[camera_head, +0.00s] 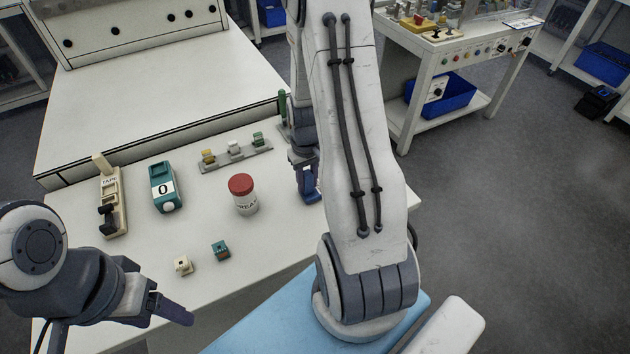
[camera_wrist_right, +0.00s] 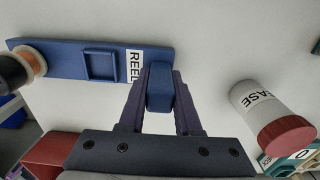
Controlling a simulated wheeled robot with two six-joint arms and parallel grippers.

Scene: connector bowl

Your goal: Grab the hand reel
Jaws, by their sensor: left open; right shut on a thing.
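The hand reel (camera_wrist_right: 72,60) is a long blue body with a white "REEL" label and a dark and copper-coloured spool at its left end in the right wrist view. My right gripper (camera_wrist_right: 160,76) is shut on the reel's blue end, with one finger on each side. In the head view the right gripper (camera_head: 304,165) is low at the table's right edge, and the arm hides much of that spot. My left gripper (camera_head: 172,306) is open and empty over the table's front left.
A red-lidded jar (camera_head: 245,196) stands left of the right gripper. A tape dispenser (camera_head: 110,200), a teal "0" device (camera_head: 164,187), a connector rail (camera_head: 236,155) and two small connector blocks (camera_head: 221,250) sit on the white table.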

